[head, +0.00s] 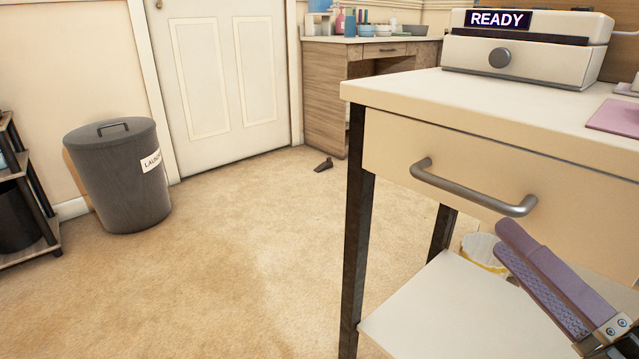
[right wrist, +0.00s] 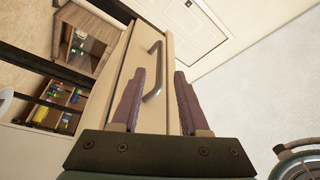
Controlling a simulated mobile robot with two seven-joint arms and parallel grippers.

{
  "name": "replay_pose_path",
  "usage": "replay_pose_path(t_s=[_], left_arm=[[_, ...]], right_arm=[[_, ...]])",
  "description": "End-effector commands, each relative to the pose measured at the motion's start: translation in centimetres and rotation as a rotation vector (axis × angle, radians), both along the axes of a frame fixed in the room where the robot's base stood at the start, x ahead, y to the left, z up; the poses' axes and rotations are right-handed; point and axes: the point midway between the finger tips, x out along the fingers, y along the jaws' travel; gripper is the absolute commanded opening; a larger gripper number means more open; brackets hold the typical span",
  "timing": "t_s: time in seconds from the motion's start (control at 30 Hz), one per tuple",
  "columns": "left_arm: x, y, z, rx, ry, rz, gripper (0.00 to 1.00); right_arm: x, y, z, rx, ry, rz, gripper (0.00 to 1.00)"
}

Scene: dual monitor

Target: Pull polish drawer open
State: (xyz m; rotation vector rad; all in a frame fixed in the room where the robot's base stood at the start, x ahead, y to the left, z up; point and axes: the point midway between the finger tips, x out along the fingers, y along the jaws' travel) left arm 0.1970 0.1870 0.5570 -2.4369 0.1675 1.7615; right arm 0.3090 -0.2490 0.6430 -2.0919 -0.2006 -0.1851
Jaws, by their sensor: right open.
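The drawer (head: 400,143) has a cream front and sits shut under the white top of a dark-legged cart. Its grey metal bar handle (head: 470,192) is clear of my gripper in the head view. My right gripper (head: 503,240), with purple fingers, is open and empty just below the handle's right end. In the right wrist view, the handle (right wrist: 153,72) shows in the gap between the open fingertips (right wrist: 160,73), ahead of them. No finger is closed on it. My left gripper is in neither view.
On the cart top (head: 420,90) stand a white device reading READY (head: 520,55) and a purple mat (head: 615,117). Below is a white shelf (head: 430,310). A grey laundry bin (head: 115,185) stands left. The carpet before the door (head: 225,75) is mostly clear.

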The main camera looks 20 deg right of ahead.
Motion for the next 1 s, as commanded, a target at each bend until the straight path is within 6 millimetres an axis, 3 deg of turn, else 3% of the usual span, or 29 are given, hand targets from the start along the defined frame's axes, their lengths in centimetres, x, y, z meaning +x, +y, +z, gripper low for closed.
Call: replay_pose_path(t_s=[0.53,0.93,1.0], left_arm=[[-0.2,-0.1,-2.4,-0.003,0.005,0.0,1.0],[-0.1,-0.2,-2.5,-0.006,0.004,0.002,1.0],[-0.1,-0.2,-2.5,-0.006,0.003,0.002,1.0]], right_arm=[[8.5,0.6,1.9,-0.001,-0.004,0.0,0.45],[9.4,0.7,2.2,-0.001,0.0,0.001,0.45],[9.4,0.7,2.2,-0.001,0.0,0.001,0.37]])
